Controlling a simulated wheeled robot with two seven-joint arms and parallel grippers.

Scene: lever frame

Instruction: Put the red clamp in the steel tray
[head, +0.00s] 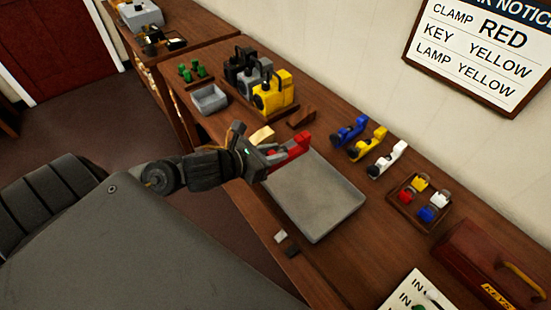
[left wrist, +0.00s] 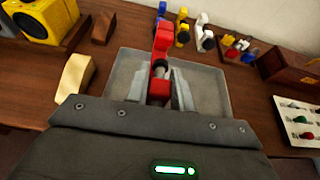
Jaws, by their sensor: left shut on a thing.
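The red clamp (head: 292,149) is held by my left gripper (head: 268,154), over the far left part of the steel tray (head: 320,205). In the left wrist view the red clamp (left wrist: 162,45) sticks out forward between the two fingers of the left gripper (left wrist: 160,88), with the tray (left wrist: 211,77) behind and below it. I cannot tell whether the clamp touches the tray. The tray is a flat grey rectangle with a low rim and looks empty apart from what the clamp and gripper hide. My right gripper is not in view.
Blue, yellow and white clamps (head: 387,160) stand behind the tray. A small box of coloured pieces (head: 405,208) is to the right, and a yellow lamp-like device (head: 272,95) is at the back left. A wooden block (left wrist: 75,80) lies beside the tray. The wall notice (head: 487,42) reads CLAMP RED.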

